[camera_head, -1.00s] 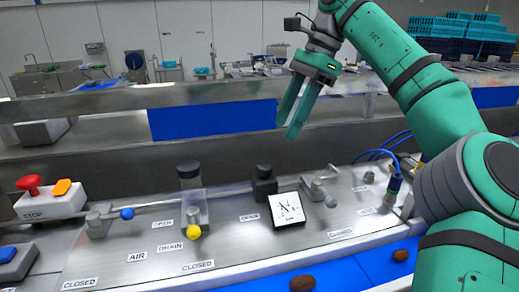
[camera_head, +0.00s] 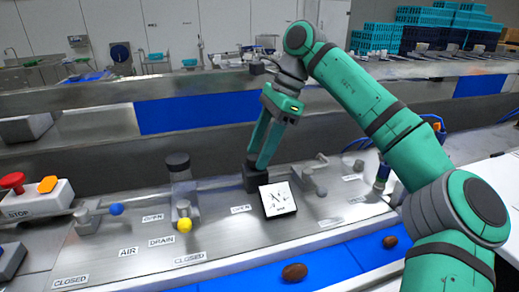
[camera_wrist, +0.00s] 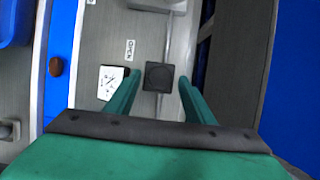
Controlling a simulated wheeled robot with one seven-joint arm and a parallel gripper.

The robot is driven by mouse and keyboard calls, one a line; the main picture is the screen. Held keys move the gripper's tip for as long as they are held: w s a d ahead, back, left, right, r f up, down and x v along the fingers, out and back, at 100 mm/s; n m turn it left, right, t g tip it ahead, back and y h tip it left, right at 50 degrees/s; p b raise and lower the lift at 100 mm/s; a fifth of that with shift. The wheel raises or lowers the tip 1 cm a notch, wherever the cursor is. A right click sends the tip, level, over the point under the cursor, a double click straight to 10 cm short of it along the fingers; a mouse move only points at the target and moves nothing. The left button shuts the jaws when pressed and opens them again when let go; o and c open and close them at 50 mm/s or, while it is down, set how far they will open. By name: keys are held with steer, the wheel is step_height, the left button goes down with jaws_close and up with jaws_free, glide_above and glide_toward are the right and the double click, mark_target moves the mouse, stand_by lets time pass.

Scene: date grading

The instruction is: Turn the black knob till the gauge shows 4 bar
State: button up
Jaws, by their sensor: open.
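The black knob (camera_head: 257,182) stands on the steel panel, just behind the white square gauge (camera_head: 278,199). My gripper (camera_head: 257,162) is open and points down, its fingertips at the top of the knob. In the wrist view the square black top of the knob (camera_wrist: 158,77) lies between the two open fingers, with space on both sides. The gauge (camera_wrist: 111,82) is left of the fingers there, partly covered by one fingertip. Its needle is too small to read for certain.
Left of the knob stand a clear, black-capped cylinder (camera_head: 179,180), a yellow-tipped lever (camera_head: 184,225) and a blue-tipped lever (camera_head: 116,209). A red stop button (camera_head: 12,181) is far left. A metal valve (camera_head: 311,182) is right of the gauge. Brown dates (camera_head: 295,272) lie on the blue belt in front.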

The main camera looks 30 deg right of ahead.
steer(key=shift+w, duration=0.1)
steer(key=c, duration=1)
steer(key=shift+s, duration=0.2)
steer(key=shift+c, duration=0.2)
steer(key=m, duration=0.1)
steer(key=m+t, duration=0.1)
steer(key=m, duration=0.3)
steer(key=shift+s+a+t+h, duration=0.15)
steer(key=shift+s+t+h, duration=0.15)
steer(key=shift+t, duration=0.1)
steer(key=m, duration=0.1)
steer(key=m+h, duration=0.1)
steer(key=m, duration=0.1)
steer(key=m+t, duration=0.1)
steer(key=m, duration=0.1)
steer(key=shift+a+h, duration=0.3)
steer(key=shift+h, duration=0.1)
steer(key=shift+m, duration=0.4)
steer(key=shift+r, duration=0.1)
steer(key=o, duration=1)
